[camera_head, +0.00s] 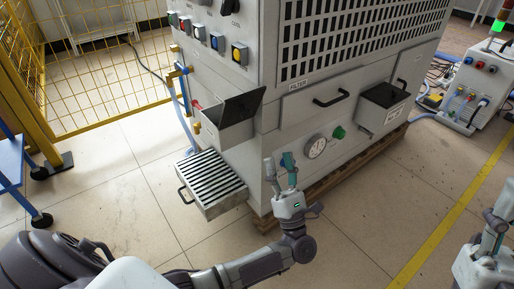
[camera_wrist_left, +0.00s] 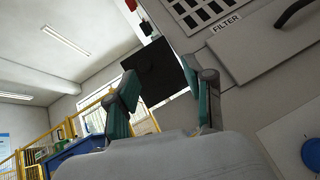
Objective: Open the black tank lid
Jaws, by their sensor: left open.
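A black lid (camera_head: 243,104) stands tilted up on a small grey tank (camera_head: 226,133) that juts from the machine's left face. In the left wrist view the lid (camera_wrist_left: 157,70) shows as a dark square panel beyond my fingers. My left gripper (camera_head: 279,163) is open and empty, in front of the machine's corner, below and to the right of the lid and apart from it. Its two fingers also show in the left wrist view (camera_wrist_left: 165,88). My right gripper (camera_head: 494,226) is at the right edge, and its jaws are unclear.
A second grey box with a black top (camera_head: 385,95) is on the front face, right of a drawer handle (camera_head: 331,98) and a gauge (camera_head: 315,147). A slatted tray (camera_head: 211,180) juts out low on the left. Yellow fencing (camera_head: 100,80) stands behind. The floor in front is clear.

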